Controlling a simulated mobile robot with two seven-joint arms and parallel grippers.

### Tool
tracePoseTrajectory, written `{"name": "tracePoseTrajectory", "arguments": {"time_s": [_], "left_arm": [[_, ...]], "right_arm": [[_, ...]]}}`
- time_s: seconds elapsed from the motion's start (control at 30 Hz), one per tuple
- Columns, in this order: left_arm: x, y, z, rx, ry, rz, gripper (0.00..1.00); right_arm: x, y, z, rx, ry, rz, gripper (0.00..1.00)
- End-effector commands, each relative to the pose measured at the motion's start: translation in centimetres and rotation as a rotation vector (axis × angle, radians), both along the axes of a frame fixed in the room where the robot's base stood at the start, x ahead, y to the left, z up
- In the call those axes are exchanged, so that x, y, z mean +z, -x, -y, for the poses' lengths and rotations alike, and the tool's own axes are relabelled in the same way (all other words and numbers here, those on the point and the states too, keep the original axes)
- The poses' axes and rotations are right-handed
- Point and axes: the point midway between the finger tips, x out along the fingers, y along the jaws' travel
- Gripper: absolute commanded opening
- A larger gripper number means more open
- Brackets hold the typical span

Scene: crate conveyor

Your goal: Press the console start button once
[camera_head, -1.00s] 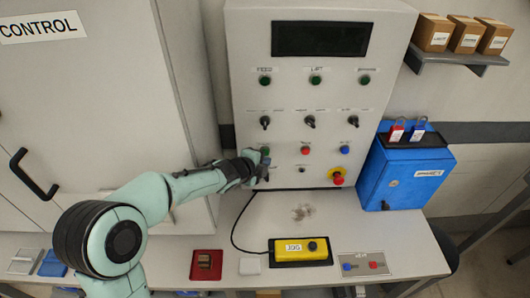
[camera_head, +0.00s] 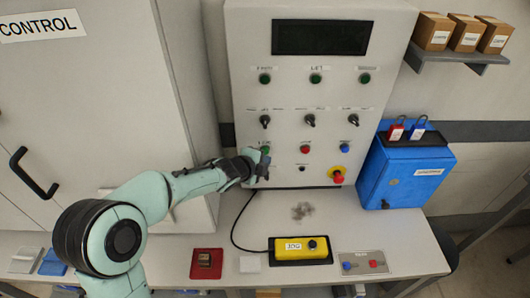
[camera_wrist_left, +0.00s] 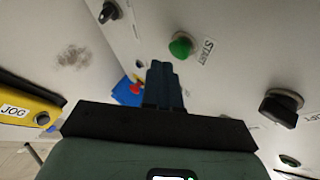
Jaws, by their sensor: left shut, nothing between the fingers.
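The console (camera_head: 345,75) is a grey upright panel in the head view. Its green start button (camera_head: 265,149) is at the left of the lower button row, beside a red and a blue button. In the wrist view the green button (camera_wrist_left: 180,46) stands out from the panel next to the label START. My left gripper (camera_head: 262,167) is at the panel just below this button, its body partly hiding the area there. In the wrist view its fingertips (camera_wrist_left: 165,72) are shut and empty, close to the button. A gap seems to show, but contact is hard to judge. My right gripper is not in view.
Black selector knobs (camera_head: 310,121) sit above the button row. A red emergency stop (camera_head: 338,177) is at lower right on the panel. A yellow JOG box (camera_head: 287,251) with a cable lies on the bench (camera_head: 400,228).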

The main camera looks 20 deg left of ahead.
Motion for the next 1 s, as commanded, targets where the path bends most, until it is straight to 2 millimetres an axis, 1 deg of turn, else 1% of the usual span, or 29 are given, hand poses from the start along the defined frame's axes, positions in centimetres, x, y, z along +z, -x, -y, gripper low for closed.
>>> {"name": "tracePoseTrajectory", "arguments": {"time_s": [0.7,1.0], "left_arm": [[0.0,-0.01,-0.01,0.0,0.0,0.0,0.0],[0.14,-0.73,-0.35,0.001,-0.001,0.0,0.0]], "right_arm": [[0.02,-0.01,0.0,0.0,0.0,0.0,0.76],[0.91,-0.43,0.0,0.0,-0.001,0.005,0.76]]}}
